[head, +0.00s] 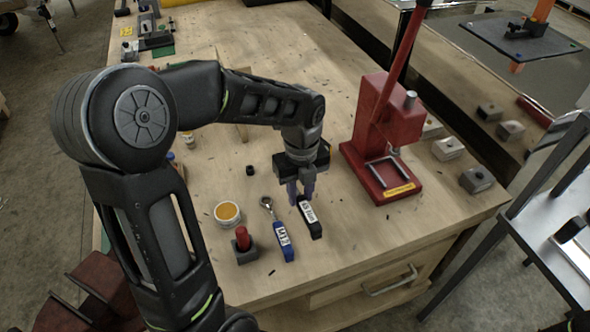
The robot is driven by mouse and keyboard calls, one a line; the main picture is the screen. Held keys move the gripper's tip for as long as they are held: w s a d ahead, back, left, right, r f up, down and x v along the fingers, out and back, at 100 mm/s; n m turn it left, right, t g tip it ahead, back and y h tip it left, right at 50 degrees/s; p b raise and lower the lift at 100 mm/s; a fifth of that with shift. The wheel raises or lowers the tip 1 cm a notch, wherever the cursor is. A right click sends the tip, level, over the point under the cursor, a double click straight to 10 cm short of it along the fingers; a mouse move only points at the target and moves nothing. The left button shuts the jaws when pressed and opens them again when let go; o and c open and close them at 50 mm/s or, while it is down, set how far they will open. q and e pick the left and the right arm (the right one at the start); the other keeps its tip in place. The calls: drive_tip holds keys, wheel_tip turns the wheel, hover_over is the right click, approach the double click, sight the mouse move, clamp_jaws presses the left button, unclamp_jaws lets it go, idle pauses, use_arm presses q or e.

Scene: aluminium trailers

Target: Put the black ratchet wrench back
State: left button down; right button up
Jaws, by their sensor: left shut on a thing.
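The black ratchet wrench (315,229) has a dark handle with a white label. It is over the wooden workbench near the front, to the right of a blue-handled ratchet wrench (284,243). My left gripper (301,198) points down over the far end of the black wrench and is shut on it. The gripper hides the wrench's head. I cannot tell whether the wrench touches the bench top. My right gripper is out of view.
A red press (376,135) stands on the workbench (385,235) to the right. A round tin with orange contents (227,212) and a dark block with a red peg (243,245) are to the left. Several metal blocks lie beyond the press. The bench front has a drawer.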

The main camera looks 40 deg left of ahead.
sight(301, 205)
use_arm(q)
drive_tip(key=shift+w, duration=0.25)
wheel_tip(301, 205, down, 5)
drive_tip(key=b, duration=0.4)
drive_tip(key=shift+r, duration=0.1)
drive_tip(key=shift+f+b, duration=0.9)
drive_tip(key=shift+f, duration=0.05)
drive_tip(key=shift+f+b, duration=0.4)
drive_tip(key=shift+f, duration=0.2)
drive_tip(key=c, duration=1.1)
unclamp_jaws()
drive_tip(key=shift+s, duration=0.1)
